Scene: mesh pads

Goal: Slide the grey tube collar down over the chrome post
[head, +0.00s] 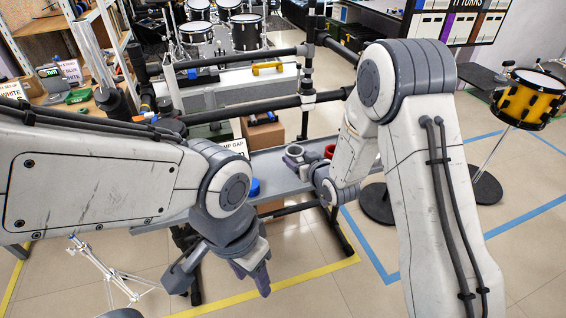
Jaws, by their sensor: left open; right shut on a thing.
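A grey ring-shaped piece (294,150), which looks like the tube collar, shows at the tip of my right gripper (302,163). That gripper is small in view and shut on it, above the grey shelf. My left gripper (222,282) is open and empty, pointing down over the floor in front of the shelf. A thin chrome post (88,252) on a tripod stands at the lower left, left of my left gripper and well apart from the collar. I cannot tell for sure whether this is the task's post.
The grey shelf (270,165) carries a red ring (329,151) and a blue round piece (253,187). Dark rack tubes (250,105) cross behind it. A yellow drum (528,97) stands on the right.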

